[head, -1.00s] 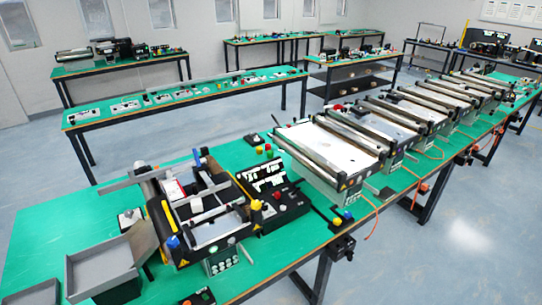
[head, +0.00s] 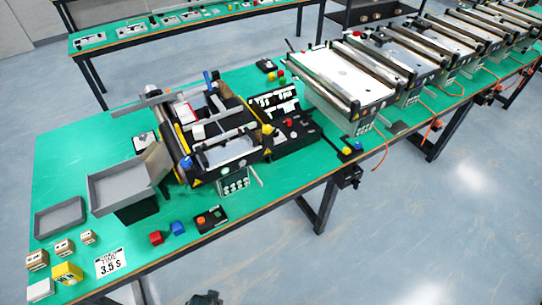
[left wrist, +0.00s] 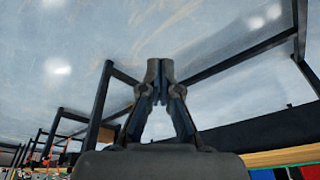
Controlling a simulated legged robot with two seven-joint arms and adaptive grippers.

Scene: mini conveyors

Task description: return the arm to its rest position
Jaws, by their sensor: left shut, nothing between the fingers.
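My left gripper (left wrist: 158,72) shows in the left wrist view with its fingertips together and nothing between them. It is clear of the tables, with pale floor behind it. In the head view only a small dark piece of mine shows at the bottom edge, over the floor in front of the table. My right gripper is not in view.
The green table (head: 90,160) carries a conveyor machine (head: 232,150), grey trays (head: 60,218), small boxes (head: 67,273), red and blue cubes (head: 177,228) and a "3.5 S" card (head: 110,262). Table legs (left wrist: 98,105) and a wooden edge (left wrist: 270,158) show near my left gripper. Floor in front is open.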

